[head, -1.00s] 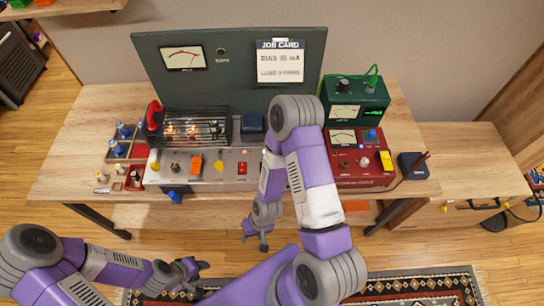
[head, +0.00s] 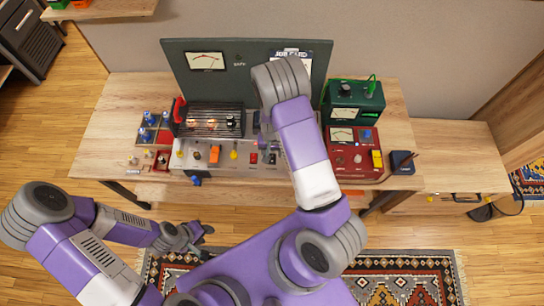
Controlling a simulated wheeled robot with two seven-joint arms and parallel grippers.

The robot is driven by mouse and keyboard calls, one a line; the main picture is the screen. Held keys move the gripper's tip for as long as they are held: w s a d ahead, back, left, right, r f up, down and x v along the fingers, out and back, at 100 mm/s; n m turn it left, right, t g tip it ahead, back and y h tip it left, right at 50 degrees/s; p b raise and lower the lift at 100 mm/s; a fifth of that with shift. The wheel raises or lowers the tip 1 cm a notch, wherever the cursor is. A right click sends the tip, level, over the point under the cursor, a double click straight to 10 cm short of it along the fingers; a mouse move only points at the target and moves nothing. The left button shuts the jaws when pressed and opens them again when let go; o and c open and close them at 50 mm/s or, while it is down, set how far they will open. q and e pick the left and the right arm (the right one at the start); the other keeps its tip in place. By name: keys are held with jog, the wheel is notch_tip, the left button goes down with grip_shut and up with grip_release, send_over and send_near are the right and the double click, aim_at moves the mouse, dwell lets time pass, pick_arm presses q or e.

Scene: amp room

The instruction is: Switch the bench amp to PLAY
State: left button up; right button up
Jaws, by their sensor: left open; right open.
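The bench amp (head: 200,171) is a pale grey chassis on the wooden bench, with a black tube cage (head: 213,107) on top. Its front panel carries an orange switch (head: 214,154), a yellow knob (head: 234,155), a dark red rocker (head: 253,158) and other small controls. I cannot read the labels. My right arm crosses the panel's right end. My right gripper (head: 268,147) is open over that end, small and partly hidden by my arm. My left gripper (head: 206,239) is open and empty in front of the bench, below its front edge.
A red meter box (head: 354,168) and a green meter box (head: 346,97) stand right of the amp. A dark board (head: 250,85) stands behind, its job card (head: 291,55) half hidden by my arm. A bottle tray (head: 147,140) is at left.

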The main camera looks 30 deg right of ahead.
aim_at(272, 162)
notch_tip(272, 162, down, 6)
dwell(0.4)
